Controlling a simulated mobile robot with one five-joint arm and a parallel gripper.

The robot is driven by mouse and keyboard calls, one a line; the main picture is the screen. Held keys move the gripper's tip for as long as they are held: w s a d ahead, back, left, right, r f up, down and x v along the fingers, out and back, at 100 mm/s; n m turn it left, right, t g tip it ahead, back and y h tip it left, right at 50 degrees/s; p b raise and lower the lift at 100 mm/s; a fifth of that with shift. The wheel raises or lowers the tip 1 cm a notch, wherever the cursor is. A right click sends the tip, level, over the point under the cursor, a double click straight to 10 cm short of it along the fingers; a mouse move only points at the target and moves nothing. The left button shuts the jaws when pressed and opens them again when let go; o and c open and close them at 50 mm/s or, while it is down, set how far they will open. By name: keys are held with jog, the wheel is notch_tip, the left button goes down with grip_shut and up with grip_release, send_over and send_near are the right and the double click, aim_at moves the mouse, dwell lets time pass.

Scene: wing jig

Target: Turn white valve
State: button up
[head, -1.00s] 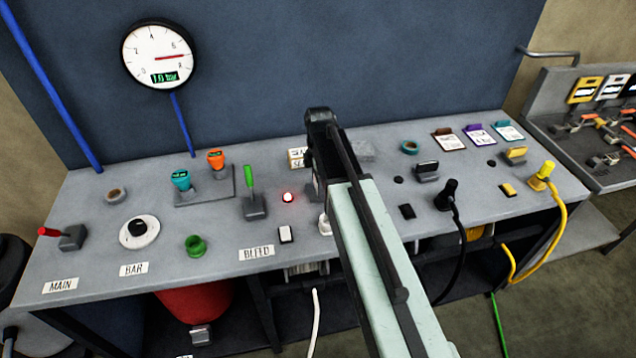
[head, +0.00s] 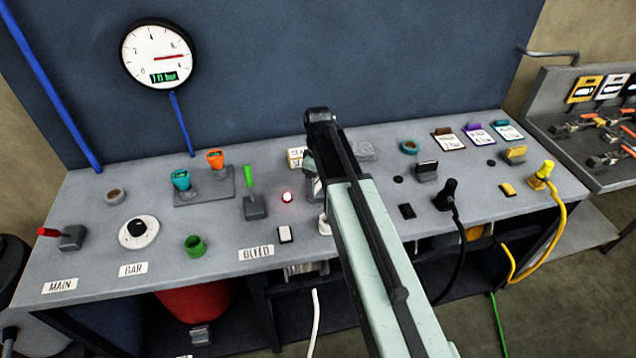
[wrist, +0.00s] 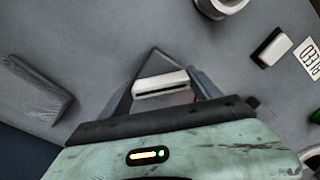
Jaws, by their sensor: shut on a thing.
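The white valve (wrist: 161,84) shows in the wrist view as a short white bar handle on a grey base. My gripper (wrist: 163,90) is shut on it, with one dark finger at each end of the bar. In the head view my own arm covers the valve, and only part of my gripper (head: 313,186) shows left of the arm, low over the bench. The fingertips are hidden there.
A lit red button (head: 287,197), a green lever (head: 250,190) and a white rocker switch (head: 285,234) stand left of my gripper. A black-handled valve (head: 427,171) is to the right. A wall gauge (head: 158,54) reads about 7.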

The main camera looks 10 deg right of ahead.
aim_at(318, 182)
jog(key=m, duration=0.4)
jog(key=shift+m, duration=0.3)
jog(key=shift+a+m, duration=0.1)
jog(key=shift+m, duration=2.1)
jog(key=o, duration=1.4)
jog(key=shift+r, duration=0.1)
notch_tip(318, 182, up, 8)
jog(key=p, duration=0.8)
jog(key=shift+f, duration=0.2)
